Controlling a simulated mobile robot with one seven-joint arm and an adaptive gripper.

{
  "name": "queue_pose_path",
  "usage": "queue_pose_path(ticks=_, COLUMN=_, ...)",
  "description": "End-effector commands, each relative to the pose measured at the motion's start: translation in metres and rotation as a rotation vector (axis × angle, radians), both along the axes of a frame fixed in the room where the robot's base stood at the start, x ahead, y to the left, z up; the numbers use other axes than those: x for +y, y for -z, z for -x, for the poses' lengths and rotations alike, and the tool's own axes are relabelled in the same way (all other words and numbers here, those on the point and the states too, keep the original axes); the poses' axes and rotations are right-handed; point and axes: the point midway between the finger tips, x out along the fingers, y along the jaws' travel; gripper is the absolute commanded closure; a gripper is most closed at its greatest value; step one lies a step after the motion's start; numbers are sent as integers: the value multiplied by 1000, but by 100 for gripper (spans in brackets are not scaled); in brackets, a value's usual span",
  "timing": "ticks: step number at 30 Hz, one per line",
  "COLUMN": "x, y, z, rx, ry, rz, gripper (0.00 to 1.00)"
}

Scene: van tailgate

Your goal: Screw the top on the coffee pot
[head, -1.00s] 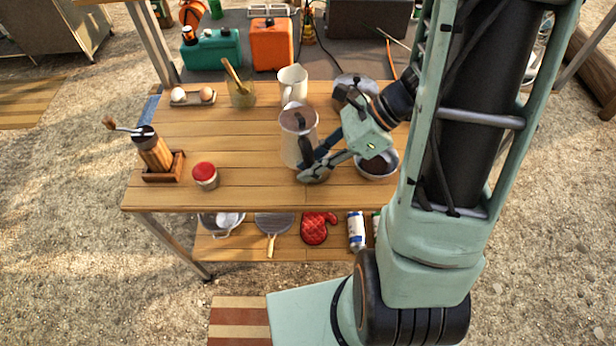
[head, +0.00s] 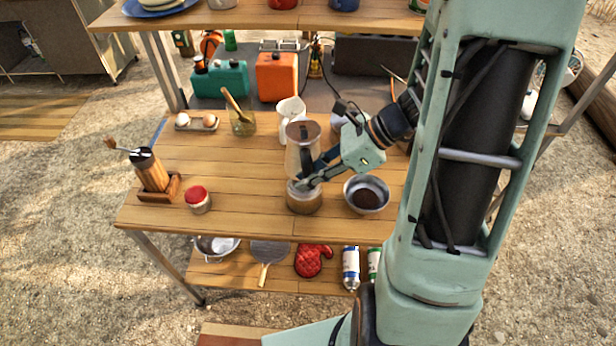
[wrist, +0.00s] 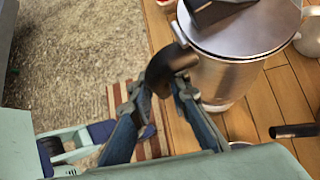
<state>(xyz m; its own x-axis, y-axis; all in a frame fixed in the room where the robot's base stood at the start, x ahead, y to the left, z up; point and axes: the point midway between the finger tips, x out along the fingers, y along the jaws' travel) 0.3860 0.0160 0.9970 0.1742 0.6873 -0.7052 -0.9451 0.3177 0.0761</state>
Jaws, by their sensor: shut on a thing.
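The coffee pot top (head: 303,157) is a pale metal jug with a dark lid and a black handle. My gripper (head: 312,178) is shut on this handle, at the top's right side. In the wrist view the fingers (wrist: 158,95) close around the black handle, beside the metal body (wrist: 222,78). The coffee pot base (head: 304,202) is short and metal and stands on the wooden table. The top appears upright over the base. The fingers partly cover the join, so I cannot tell whether they touch.
A bowl of dark grounds (head: 367,194) stands right of the base. A white jug (head: 290,110) is close behind the top. A red-lidded jar (head: 197,200) and a grinder (head: 150,170) are at left. The table between jar and base is clear.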

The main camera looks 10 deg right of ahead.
Motion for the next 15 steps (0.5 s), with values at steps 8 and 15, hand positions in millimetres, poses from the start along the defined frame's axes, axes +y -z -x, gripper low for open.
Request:
queue_pose_path(ticks=8, x=0, y=14, z=0, rx=0, ry=0, rz=-1, gripper=100)
queue_pose_path(ticks=15, x=0, y=26, z=0, rx=-1, ry=-1, rz=-1, gripper=100)
